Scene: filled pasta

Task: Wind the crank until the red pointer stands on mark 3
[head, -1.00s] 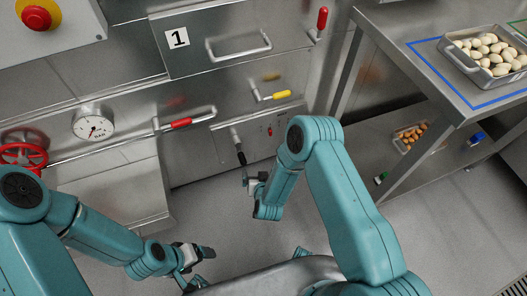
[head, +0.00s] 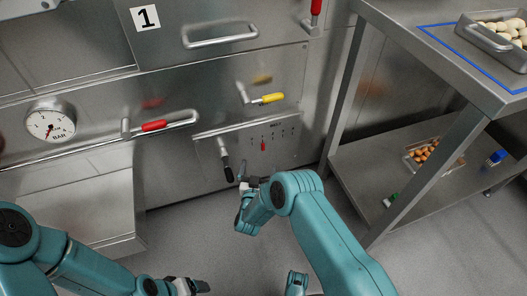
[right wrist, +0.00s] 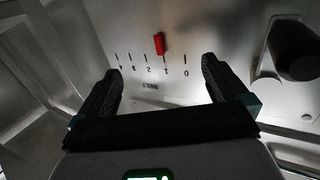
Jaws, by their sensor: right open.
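The crank (head: 226,166) has a black handle and sits on a low steel panel. In the right wrist view its dark handle (right wrist: 294,52) is at the upper right, outside my fingers. The small red pointer (head: 263,147) is to the right of the crank. In the right wrist view the red pointer (right wrist: 159,43) stands at about mark 1 of a scale marked 0 to 4, which appears upside down. My right gripper (head: 244,176) is open and empty before the panel, just right of the crank handle. My left gripper (head: 200,287) is at the bottom edge, partly cut off; its jaws are unclear.
A yellow-handled lever (head: 268,98) and a red-handled lever (head: 155,125) are above the crank. A pressure gauge (head: 50,122) is at the left. A steel table (head: 440,60) with a lower shelf (head: 375,170) stands at the right. The floor before the panel is clear.

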